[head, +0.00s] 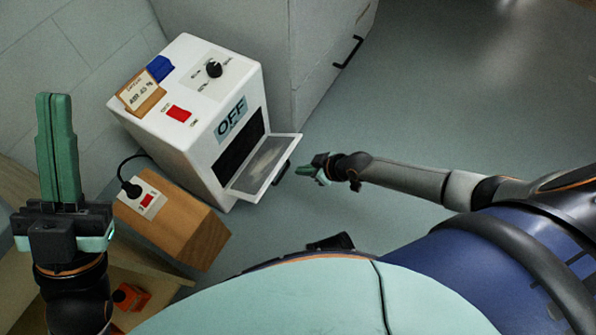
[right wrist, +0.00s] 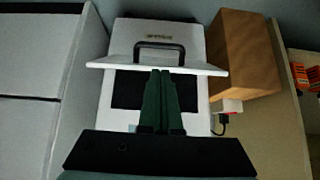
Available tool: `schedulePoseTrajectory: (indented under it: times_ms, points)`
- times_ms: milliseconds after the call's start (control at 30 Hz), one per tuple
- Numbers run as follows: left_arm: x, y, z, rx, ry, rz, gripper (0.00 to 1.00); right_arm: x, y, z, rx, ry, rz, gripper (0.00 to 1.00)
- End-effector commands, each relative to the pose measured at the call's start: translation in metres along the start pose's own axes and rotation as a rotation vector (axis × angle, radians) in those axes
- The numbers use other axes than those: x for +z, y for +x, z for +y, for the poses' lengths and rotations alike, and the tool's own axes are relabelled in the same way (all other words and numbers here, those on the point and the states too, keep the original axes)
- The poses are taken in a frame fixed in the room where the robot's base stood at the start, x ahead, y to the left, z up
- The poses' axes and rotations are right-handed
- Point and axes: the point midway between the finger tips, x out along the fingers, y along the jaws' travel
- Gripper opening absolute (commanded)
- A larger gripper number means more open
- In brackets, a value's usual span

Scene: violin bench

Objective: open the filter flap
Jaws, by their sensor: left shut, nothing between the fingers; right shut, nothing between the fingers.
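The white filter box (head: 190,110) stands left of centre in the head view, with an "OFF" label on its front. Its filter flap (head: 262,167) stands out from the front, open, with a dark opening (head: 238,152) beside it. The flap has a black handle (head: 281,172). The right wrist view shows the flap (right wrist: 110,64), its handle (right wrist: 159,46) and the dark opening (right wrist: 128,90). My right gripper (head: 302,171) is shut and empty, just right of the handle, apart from it. My left gripper (head: 54,97) is shut and empty, raised at the far left.
A grey cabinet (head: 310,60) with a black handle stands behind. An orange item (head: 130,297) lies lower left. Floor right of the flap is clear.

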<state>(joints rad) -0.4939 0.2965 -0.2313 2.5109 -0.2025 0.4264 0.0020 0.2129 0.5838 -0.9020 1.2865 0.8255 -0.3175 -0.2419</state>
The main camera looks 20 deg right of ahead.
Motion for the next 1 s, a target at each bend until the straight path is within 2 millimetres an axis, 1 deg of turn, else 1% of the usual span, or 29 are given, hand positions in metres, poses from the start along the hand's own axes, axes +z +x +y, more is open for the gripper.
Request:
schedulePoseTrajectory:
  times_ms: [33, 200, 400, 600, 1000]
  points:
    - [0.006, -0.006, 0.004, 0.001, -0.008, -0.002, 0.0, 0.001, 0.012, -0.001, -0.001, 0.0, 0.003, 0.0]
    - [0.022, -0.021, 0.012, 0.004, -0.039, -0.009, 0.0, 0.003, 0.046, -0.001, 0.0, -0.002, 0.003, 0.0]
    - [0.036, -0.034, 0.021, 0.011, -0.04, -0.021, 0.0, 0.002, 0.075, 0.0, 0.001, -0.002, 0.002, 0.0]
    - [0.042, -0.039, 0.025, 0.017, -0.031, -0.027, 0.0, 0.001, 0.088, -0.001, 0.0, -0.004, 0.002, 0.0]
    - [0.042, -0.039, 0.025, 0.018, -0.029, -0.029, 0.0, 0.0, 0.088, -0.001, 0.001, -0.004, 0.001, 0.0]
